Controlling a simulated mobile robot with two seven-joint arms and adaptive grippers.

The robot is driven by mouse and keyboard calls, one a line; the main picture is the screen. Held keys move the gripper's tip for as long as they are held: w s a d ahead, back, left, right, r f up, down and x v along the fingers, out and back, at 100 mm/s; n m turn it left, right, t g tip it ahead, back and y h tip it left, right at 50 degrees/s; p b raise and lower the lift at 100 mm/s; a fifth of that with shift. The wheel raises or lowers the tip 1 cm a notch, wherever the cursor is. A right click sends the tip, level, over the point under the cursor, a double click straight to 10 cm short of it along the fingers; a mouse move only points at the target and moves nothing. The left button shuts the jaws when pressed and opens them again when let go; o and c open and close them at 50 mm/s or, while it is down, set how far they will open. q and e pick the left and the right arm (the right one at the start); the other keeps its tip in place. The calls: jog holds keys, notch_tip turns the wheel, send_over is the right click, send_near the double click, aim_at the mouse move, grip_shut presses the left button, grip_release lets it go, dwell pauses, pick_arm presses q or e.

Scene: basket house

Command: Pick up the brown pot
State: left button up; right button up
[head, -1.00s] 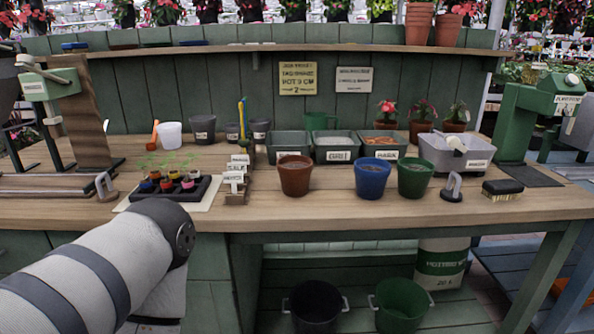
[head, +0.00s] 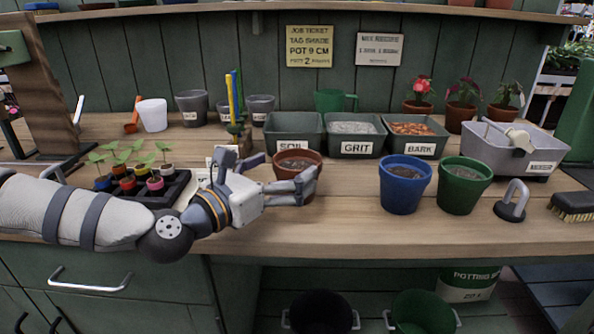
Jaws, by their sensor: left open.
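The brown pot (head: 296,161) stands upright on the wooden bench, in front of the soil bin, with dark soil inside. My left gripper (head: 280,177) reaches in from the left at the pot. Its fingers are open, one in front of the pot at its right side and the other raised at its left. The lower front of the pot is hidden by the gripper. I cannot tell whether a finger touches the pot. My right gripper is not in view.
A blue pot (head: 402,187) and a green pot (head: 462,187) stand to the right. The soil (head: 291,147), grit (head: 357,149) and bark (head: 414,150) bins stand behind. A seedling tray (head: 176,190) lies left, beside my arm. The bench front (head: 400,235) is clear.

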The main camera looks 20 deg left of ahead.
aim_at(311, 155)
pick_arm(q)
jog(key=x, duration=0.6)
jog(key=shift+w+d+f, duration=0.1)
jog(key=shift+w+d, duration=0.05)
jog(key=shift+d, duration=0.25)
jog(key=c, duration=1.2)
